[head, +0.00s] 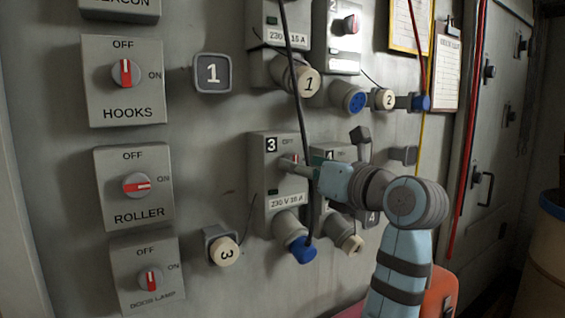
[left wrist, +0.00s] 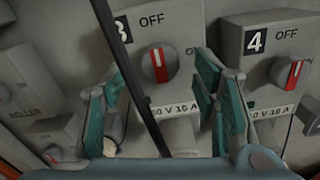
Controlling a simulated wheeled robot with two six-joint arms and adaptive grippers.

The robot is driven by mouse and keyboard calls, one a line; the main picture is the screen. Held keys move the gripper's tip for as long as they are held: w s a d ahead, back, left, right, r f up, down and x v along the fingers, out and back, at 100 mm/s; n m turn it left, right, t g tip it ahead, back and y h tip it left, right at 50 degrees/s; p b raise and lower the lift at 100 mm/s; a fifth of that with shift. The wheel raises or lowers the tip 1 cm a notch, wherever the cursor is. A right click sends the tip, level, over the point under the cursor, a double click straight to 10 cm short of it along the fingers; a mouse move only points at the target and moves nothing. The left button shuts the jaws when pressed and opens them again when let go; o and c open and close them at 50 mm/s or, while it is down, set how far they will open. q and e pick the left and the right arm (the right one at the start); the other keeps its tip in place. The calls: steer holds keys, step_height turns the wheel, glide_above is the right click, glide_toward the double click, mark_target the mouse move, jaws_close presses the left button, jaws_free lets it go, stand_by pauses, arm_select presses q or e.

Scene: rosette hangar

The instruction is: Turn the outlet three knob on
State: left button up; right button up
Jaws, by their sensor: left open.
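The outlet three box (head: 270,205) is a grey box marked 3 on the wall, in the middle of the head view. In the left wrist view its round grey knob (left wrist: 160,65) has a red bar standing nearly upright, toward the OFF label. My left gripper (head: 303,168) is in front of the box and partly covers the knob in the head view. In the left wrist view its teal-padded fingers are spread, one on each side of the knob, with nothing held. I cannot tell how far the fingertips are from the box. My right gripper is out of view.
A black cable (head: 295,90) hangs in front of outlet three and crosses between the fingers in the wrist view. The outlet four box (left wrist: 270,55) stands close on the right. A blue plug (head: 302,250) is below. ROLLER (head: 132,187) and HOOKS switches are to the left.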

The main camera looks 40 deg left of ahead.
arm_select(q)
steer(key=shift+x, duration=1.05)
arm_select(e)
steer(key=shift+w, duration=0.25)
arm_select(q)
steer(key=shift+d, duration=0.1)
steer(key=c, duration=1.2)
steer(key=shift+o, duration=0.2)
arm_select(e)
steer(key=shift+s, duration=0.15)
